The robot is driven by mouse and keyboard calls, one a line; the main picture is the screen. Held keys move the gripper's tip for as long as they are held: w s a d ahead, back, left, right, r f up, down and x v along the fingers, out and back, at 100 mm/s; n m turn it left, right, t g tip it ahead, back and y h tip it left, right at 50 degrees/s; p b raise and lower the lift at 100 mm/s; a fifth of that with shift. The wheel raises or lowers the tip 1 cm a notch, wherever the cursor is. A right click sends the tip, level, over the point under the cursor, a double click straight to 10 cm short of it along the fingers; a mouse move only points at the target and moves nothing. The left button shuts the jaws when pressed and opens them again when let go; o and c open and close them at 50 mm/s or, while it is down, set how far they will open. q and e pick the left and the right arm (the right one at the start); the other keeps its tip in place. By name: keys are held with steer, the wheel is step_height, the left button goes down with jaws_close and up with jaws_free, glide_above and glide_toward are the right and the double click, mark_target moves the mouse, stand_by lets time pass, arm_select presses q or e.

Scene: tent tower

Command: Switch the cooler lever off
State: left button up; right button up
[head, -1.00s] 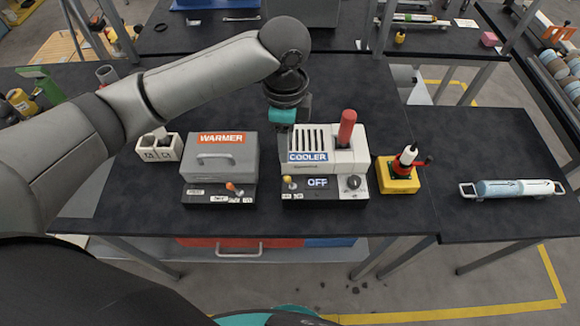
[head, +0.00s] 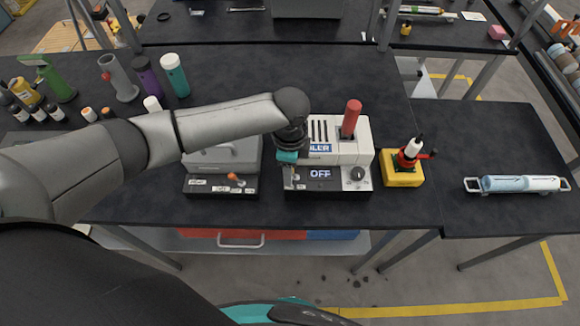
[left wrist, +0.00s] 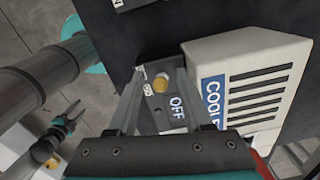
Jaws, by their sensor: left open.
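The cooler (head: 355,158) is a white slotted box with a dark front panel (head: 332,186). Its display (head: 320,174) reads OFF. My left gripper (head: 289,172) is at the panel's left end and mostly hides the lever in the head view. In the left wrist view, the yellow-tipped lever (left wrist: 158,81) lies between the fingers of the open left gripper (left wrist: 162,75), with space visible at the sides. Small labels sit beside the lever, too small to read surely. At the lower left of that view, a black shape (left wrist: 64,122) looks like my right gripper; its jaw state is unclear.
The grey warmer (head: 222,158) with an orange-tipped lever (head: 232,176) stands close on the left, partly under my arm. A red handle (head: 351,118) rises from the cooler. A yellow box (head: 402,176) with a red-and-black switch stands to the right.

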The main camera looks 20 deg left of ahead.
arm_select(q)
jaws_close()
stand_by(0.3)
stand_by(0.3)
